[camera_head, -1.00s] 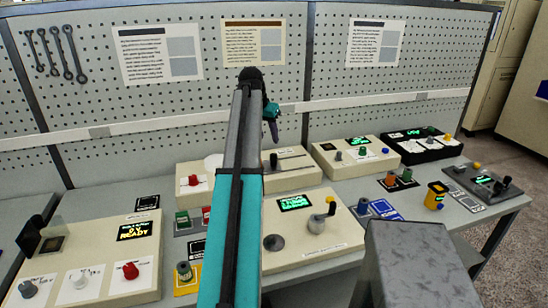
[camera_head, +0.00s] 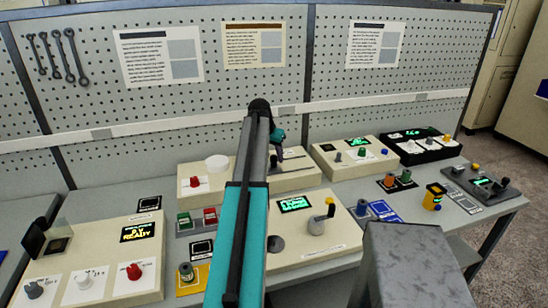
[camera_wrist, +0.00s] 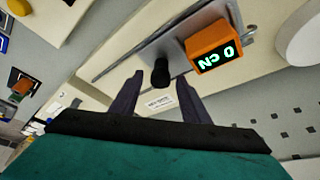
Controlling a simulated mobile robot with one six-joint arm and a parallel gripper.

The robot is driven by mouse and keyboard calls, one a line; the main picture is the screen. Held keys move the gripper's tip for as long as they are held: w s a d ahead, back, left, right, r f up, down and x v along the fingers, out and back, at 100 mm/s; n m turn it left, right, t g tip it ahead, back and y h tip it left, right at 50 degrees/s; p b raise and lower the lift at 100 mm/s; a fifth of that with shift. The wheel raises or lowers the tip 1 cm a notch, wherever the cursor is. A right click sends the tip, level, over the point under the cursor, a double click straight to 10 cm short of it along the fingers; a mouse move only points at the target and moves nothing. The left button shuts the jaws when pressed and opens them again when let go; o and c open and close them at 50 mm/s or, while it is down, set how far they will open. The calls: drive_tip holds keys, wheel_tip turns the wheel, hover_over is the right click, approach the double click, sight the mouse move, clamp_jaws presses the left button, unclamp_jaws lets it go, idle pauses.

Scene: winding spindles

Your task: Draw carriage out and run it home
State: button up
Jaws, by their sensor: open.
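The carriage's black knob (camera_wrist: 160,72) stands on a grey plate with a thin straight rail (camera_wrist: 125,62) in the wrist view. An orange box (camera_wrist: 212,50) with a green readout sits on the same plate, right of the knob. My gripper (camera_wrist: 159,77) is open, its two dark fingers pointing at the knob, which shows between the fingertips. I cannot tell whether the fingers reach around it or stop short. In the head view my gripper (camera_head: 277,148) is over the cream slide unit (camera_head: 300,180) at the back middle, and my arm hides part of that unit.
A cream panel with a yellow-handled crank (camera_head: 322,220) stands in front of the slide unit. A cream box with a red knob (camera_head: 195,182) and a white disc is at left. More panels (camera_head: 355,155) stand at right. A perforated board (camera_head: 210,100) rises behind.

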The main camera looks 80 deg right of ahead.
drive_tip(key=shift+x, duration=1.15)
clamp_jaws()
